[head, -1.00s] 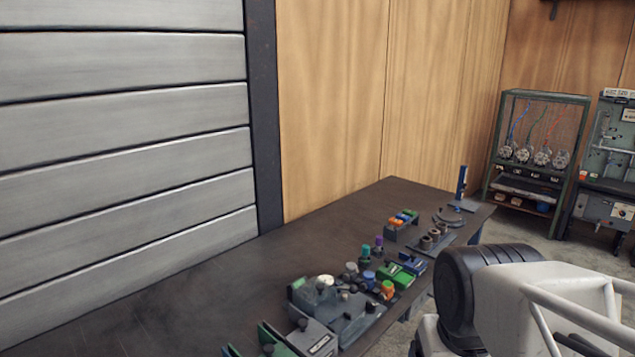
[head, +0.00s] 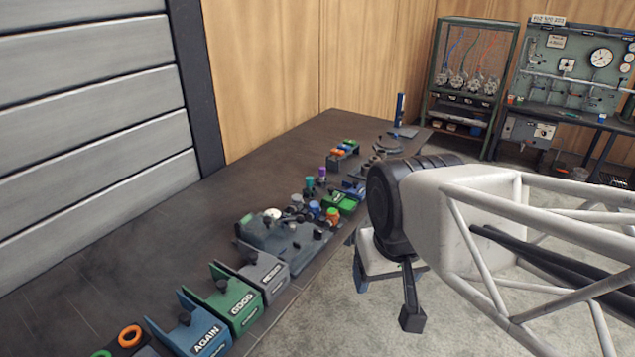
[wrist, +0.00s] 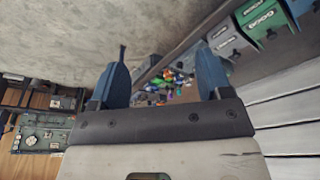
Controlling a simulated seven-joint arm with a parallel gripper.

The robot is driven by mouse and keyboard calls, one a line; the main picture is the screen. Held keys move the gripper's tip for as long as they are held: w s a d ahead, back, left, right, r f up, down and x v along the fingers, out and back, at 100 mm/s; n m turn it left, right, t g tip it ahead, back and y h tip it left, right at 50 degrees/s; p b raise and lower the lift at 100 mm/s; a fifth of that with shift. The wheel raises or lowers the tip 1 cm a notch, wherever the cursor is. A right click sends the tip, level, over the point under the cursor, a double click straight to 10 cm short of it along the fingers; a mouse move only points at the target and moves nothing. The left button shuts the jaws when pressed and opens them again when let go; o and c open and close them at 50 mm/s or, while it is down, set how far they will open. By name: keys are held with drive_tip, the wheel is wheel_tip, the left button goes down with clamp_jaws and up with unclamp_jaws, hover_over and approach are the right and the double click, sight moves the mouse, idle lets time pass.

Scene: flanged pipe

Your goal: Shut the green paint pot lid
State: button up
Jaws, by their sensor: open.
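In the wrist view my gripper (wrist: 162,82) is open and empty, its two blue fingers wide apart, well away from the bench. The head view shows my arm at the right, over the floor beside the bench. A green pot-like piece (head: 310,182) stands among several small coloured pieces mid-bench, but it is too small to tell whether it is the paint pot or how its lid stands. A green box (head: 338,203) lies close to it. In the wrist view these pieces are a small blurred cluster between the fingers.
The dark bench (head: 135,235) runs along the wall, its left part clear. Labelled bins, grey (head: 262,275), green (head: 235,302) and blue (head: 192,327), line its near edge. A hose rack (head: 470,80) and a gauge panel (head: 570,75) stand beyond.

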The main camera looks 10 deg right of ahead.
drive_tip(key=shift+w+r, duration=0.1)
drive_tip(key=shift+w, duration=0.1)
drive_tip(key=c, duration=0.5)
drive_tip(key=shift+w+r, duration=0.2)
drive_tip(key=shift+w, duration=0.15)
drive_tip(key=shift+c, duration=1.2)
drive_tip(key=w, duration=0.1)
drive_tip(key=w+r, duration=0.1)
drive_tip(key=w, duration=0.1)
drive_tip(key=shift+w+d+r, duration=0.1)
drive_tip(key=shift+w+r, duration=0.2)
drive_tip(key=shift+w, duration=0.1)
clamp_jaws()
drive_tip(key=w+d+r+n+g, duration=0.1)
drive_tip(key=w+r+n+g, duration=0.2)
drive_tip(key=w, duration=2.4)
drive_tip(key=w+f+n+g, duration=0.1)
drive_tip(key=w+f, duration=0.5)
drive_tip(key=w, duration=0.4)
drive_tip(key=w+d+f+n+g+h, duration=0.1)
drive_tip(key=w+f, duration=0.4)
drive_tip(key=w, duration=0.6)
drive_tip(key=w+f+n+g+h, duration=0.1)
drive_tip(key=w+f, duration=0.5)
drive_tip(key=w, duration=0.5)
drive_tip(key=shift+w+d+f, duration=0.15)
drive_tip(key=shift+d+f, duration=0.15)
drive_tip(key=shift+d, duration=0.1)
